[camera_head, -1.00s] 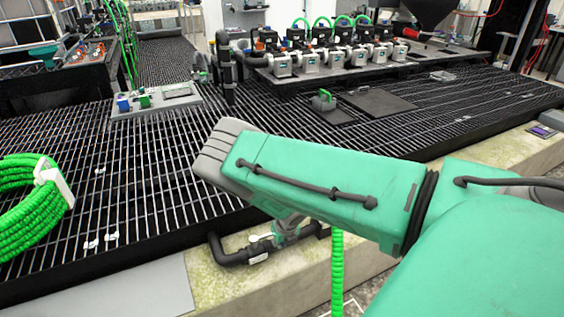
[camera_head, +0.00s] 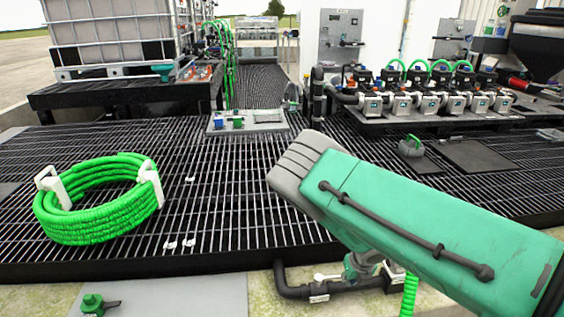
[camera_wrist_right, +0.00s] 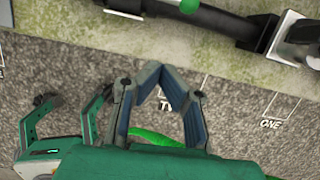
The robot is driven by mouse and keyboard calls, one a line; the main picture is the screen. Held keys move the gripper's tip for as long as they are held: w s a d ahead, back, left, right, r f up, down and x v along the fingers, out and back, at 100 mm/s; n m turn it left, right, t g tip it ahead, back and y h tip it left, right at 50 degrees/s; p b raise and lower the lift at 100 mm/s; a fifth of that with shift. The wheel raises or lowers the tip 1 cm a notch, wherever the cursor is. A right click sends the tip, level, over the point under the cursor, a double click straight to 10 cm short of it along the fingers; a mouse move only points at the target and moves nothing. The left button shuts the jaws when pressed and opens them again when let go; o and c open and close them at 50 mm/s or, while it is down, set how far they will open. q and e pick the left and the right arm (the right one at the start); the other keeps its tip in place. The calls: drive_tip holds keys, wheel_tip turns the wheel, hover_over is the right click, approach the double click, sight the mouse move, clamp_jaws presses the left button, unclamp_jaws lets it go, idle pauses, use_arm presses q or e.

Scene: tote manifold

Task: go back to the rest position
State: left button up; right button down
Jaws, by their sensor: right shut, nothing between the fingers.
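My right gripper (camera_wrist_right: 160,75) shows in the right wrist view with its blue-grey fingers angled together and nothing between them. Behind and below the fingers, a piece of green hose (camera_wrist_right: 160,140) shows over rough grey ground. In the head view my green right arm with its grey end crosses the lower right, in front of the grated deck, and I cannot make out the fingers there. A green and dark jointed part (camera_wrist_right: 65,125) stands at the left of the right wrist view; I cannot tell what it is. No left arm shows in the head view.
A black grated deck (camera_head: 235,190) holds a green coiled hose (camera_head: 100,225) at left and a row of pumps (camera_head: 430,103) at back right. A dark pipe with a valve (camera_head: 300,290) runs along the front ledge. A caged tote (camera_head: 110,35) stands back left.

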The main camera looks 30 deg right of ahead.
drive_tip(key=s+a+r+m+g, duration=0.1)
drive_tip(key=s+a+r+m, duration=0.1)
drive_tip(key=s+a+m, duration=0.6)
drive_tip(key=s+a+r+m+g+y, duration=0.1)
drive_tip(key=s+a+r+m, duration=0.1)
drive_tip(key=s+a+m, duration=0.7)
drive_tip(key=s+m, duration=0.7)
drive_tip(key=m, duration=0.7)
drive_tip(key=shift+s+a+r+m, duration=0.2)
drive_tip(key=shift+r+m, duration=0.1)
drive_tip(key=shift+r, duration=0.1)
